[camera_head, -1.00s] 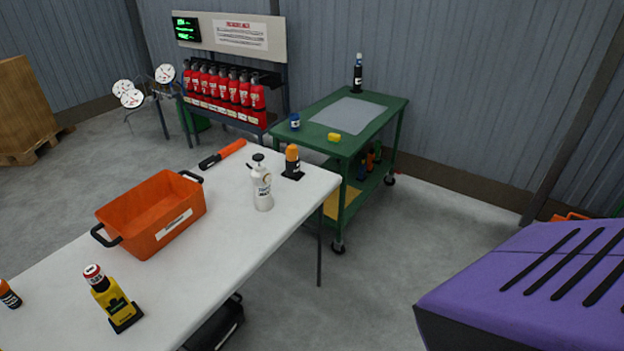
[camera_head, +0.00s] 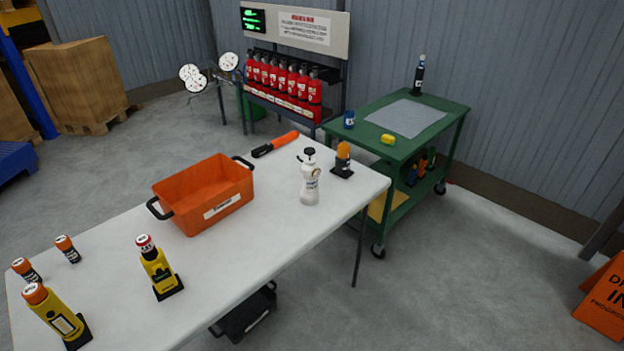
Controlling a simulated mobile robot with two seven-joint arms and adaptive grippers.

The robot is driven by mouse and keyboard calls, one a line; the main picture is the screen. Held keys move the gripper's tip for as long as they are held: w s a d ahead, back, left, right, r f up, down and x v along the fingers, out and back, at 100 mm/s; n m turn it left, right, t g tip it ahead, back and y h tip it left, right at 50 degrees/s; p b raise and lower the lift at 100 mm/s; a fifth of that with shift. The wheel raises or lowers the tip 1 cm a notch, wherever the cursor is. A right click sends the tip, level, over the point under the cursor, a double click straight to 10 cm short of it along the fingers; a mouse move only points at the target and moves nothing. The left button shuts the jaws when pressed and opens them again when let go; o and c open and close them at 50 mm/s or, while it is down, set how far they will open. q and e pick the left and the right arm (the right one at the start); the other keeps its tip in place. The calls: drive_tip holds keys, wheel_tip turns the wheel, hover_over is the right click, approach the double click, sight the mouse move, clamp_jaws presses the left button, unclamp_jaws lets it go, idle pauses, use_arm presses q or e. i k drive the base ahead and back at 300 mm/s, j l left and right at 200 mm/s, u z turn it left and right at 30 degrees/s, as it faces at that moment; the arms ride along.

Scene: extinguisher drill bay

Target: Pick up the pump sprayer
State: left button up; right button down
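The pump sprayer (camera_head: 310,182) is a white bottle with a black pump top. It stands upright on the white table (camera_head: 262,246), near the table's far right end. An orange-capped device on a black stand (camera_head: 343,160) is just behind it to the right. An orange crate (camera_head: 205,196) is to its left, with a gap between them. Neither of my grippers shows in the head view.
Yellow devices (camera_head: 158,266) stand at the table's near left. An orange-and-black tool (camera_head: 276,144) lies behind the crate. A green cart (camera_head: 398,150) stands beyond the table's right end. An orange sign (camera_head: 603,302) stands at right. Floor right of the table is clear.

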sight(310, 170)
drive_tip(key=i+z, duration=0.3)
drive_tip(key=z, duration=0.15)
drive_tip(key=i+j+z, duration=0.15)
drive_tip(key=i+z, duration=0.15)
drive_tip(key=z, duration=0.15)
